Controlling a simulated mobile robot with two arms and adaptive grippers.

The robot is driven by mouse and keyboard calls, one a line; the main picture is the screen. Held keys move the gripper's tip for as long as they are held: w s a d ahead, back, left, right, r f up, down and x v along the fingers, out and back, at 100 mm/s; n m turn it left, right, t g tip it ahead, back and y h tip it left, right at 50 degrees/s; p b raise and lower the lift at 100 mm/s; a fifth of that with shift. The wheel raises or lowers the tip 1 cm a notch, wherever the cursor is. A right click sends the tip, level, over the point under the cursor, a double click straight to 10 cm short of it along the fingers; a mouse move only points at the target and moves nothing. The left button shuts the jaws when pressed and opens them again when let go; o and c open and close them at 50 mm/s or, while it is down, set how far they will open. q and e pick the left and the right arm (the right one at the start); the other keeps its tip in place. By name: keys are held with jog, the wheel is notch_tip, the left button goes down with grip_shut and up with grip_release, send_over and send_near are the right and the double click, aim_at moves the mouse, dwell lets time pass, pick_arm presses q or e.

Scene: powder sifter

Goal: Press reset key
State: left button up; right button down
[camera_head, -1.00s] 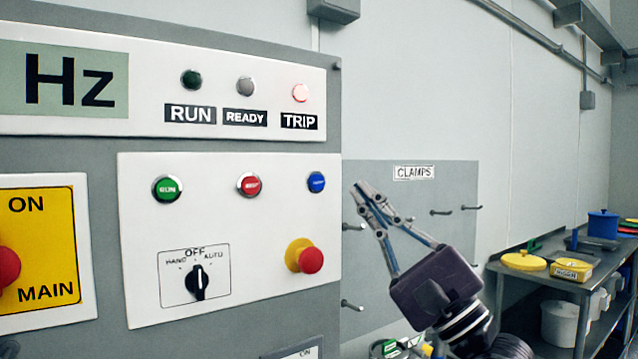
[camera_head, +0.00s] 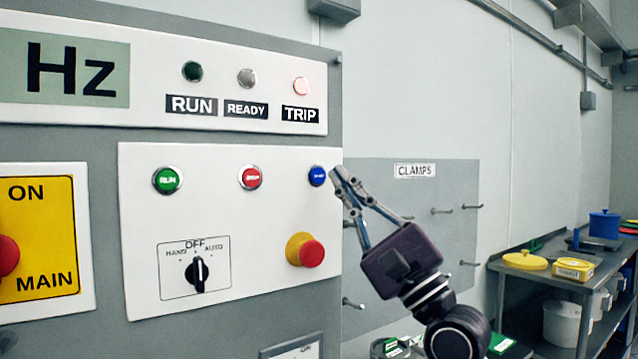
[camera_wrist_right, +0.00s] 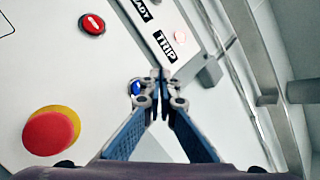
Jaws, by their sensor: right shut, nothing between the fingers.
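The blue key (camera_head: 317,176) sits at the upper right of the white control panel, right of the red button (camera_head: 250,177); its label is too small to read. My right gripper (camera_head: 338,172) is shut and empty, its fingertips just right of the blue key in the head view. In the right wrist view the blue key (camera_wrist_right: 136,88) shows just left of the closed fingertips (camera_wrist_right: 158,76). I cannot tell whether the tips touch it. The TRIP lamp (camera_head: 301,86) glows pale red. My left gripper is not in view.
A red mushroom button on a yellow base (camera_head: 311,253) sticks out below the blue key. A green RUN button (camera_head: 167,180) and a rotary switch (camera_head: 199,274) are further left. A pegboard with hooks (camera_head: 400,250) is behind my right gripper. A bench (camera_head: 540,276) stands at right.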

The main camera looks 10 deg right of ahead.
aim_at(318, 176)
jog(key=shift+w+a, duration=0.25)
jog(key=shift+w, duration=0.45)
jog(key=shift+w+a, duration=0.2)
jog(key=shift+w, duration=0.45)
jog(key=shift+w, duration=0.1)
dwell(0.4)
jog(key=shift+w+a, duration=0.15)
jog(key=shift+w, duration=0.15)
jog(key=shift+w+a, duration=0.15)
jog(key=shift+w, duration=0.25)
dwell(0.7)
jog(key=shift+s, duration=0.1)
dwell(0.3)
jog(key=shift+s+d+p, duration=0.25)
jog(key=shift+s+p, duration=0.05)
jog(key=shift+s, duration=0.35)
jog(key=shift+s, duration=0.1)
